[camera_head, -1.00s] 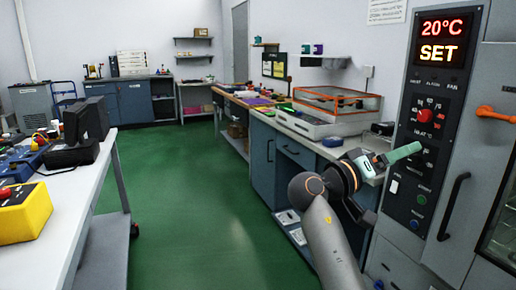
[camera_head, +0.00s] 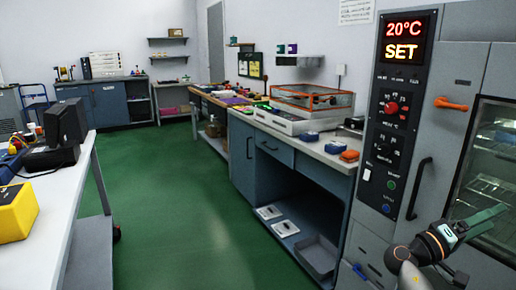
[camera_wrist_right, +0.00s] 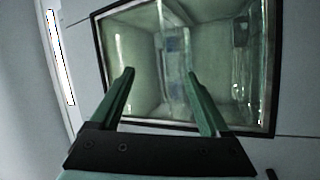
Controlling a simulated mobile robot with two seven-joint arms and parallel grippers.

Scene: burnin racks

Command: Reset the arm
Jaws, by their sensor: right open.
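My right gripper (camera_head: 482,220) is at the lower right of the head view, in front of the glass door (camera_head: 490,160) of the burn-in chamber. In the right wrist view its two green fingers (camera_wrist_right: 160,98) stand apart with nothing between them. The chamber's dark-framed window (camera_wrist_right: 215,65) lies beyond the fingers, and its interior shows through the glass. I cannot tell the exact gap between the fingers and the glass. My left gripper is not in view.
The chamber's control panel (camera_head: 392,115) reads 20°C SET, with an orange handle (camera_head: 451,104) beside it. A blue workbench (camera_head: 278,150) stands left of the chamber. A white table (camera_head: 55,215) with a yellow box (camera_head: 15,211) is at the left. Green floor (camera_head: 175,210) between them is clear.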

